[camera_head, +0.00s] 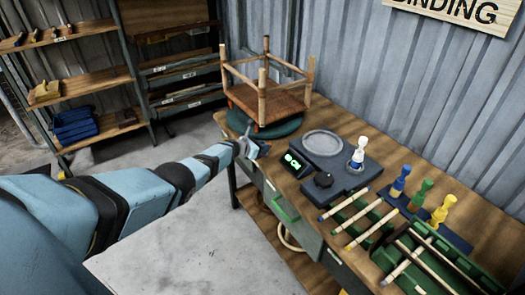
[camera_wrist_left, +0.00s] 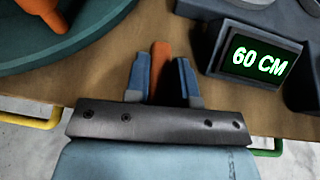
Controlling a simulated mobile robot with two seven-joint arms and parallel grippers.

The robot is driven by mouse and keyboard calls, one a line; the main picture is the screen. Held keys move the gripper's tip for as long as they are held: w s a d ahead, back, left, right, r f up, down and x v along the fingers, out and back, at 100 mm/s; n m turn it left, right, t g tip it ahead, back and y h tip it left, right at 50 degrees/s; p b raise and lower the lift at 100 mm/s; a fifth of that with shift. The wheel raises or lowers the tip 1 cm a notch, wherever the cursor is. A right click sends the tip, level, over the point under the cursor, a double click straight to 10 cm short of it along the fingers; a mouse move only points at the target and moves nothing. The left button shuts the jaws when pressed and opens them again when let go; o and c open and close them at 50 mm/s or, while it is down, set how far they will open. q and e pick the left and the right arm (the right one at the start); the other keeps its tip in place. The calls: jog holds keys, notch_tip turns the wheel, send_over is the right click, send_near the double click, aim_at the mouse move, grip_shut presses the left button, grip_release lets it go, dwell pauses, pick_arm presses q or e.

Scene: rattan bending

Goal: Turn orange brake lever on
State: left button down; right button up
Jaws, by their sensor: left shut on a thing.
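My left gripper (camera_head: 254,150) reaches in at the table's left front edge, just in front of the round teal turntable (camera_head: 290,128). In the left wrist view its two blue fingers (camera_wrist_left: 160,78) are closed around an upright orange lever (camera_wrist_left: 160,52), whose top shows between and above them. Its lower part is hidden by the gripper. A second orange part (camera_wrist_left: 45,12) sits on the turntable at the upper left of the wrist view. My right gripper is not in view.
A rattan stool frame (camera_head: 268,95) stands on the turntable. Colored bottles and green trays of sticks (camera_head: 345,222) fill the table's right side.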

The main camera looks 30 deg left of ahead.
pick_arm(q)
jog(key=shift+a+m+h+b, duration=0.1)
jog(key=shift+m+h+b, duration=0.3)
jog(key=shift+m+h, duration=0.15)
jog(key=shift+r, duration=0.1)
jog(key=shift+w, duration=0.1)
jog(key=c, duration=1)
grip_release()
jog(key=shift+o, duration=0.2)
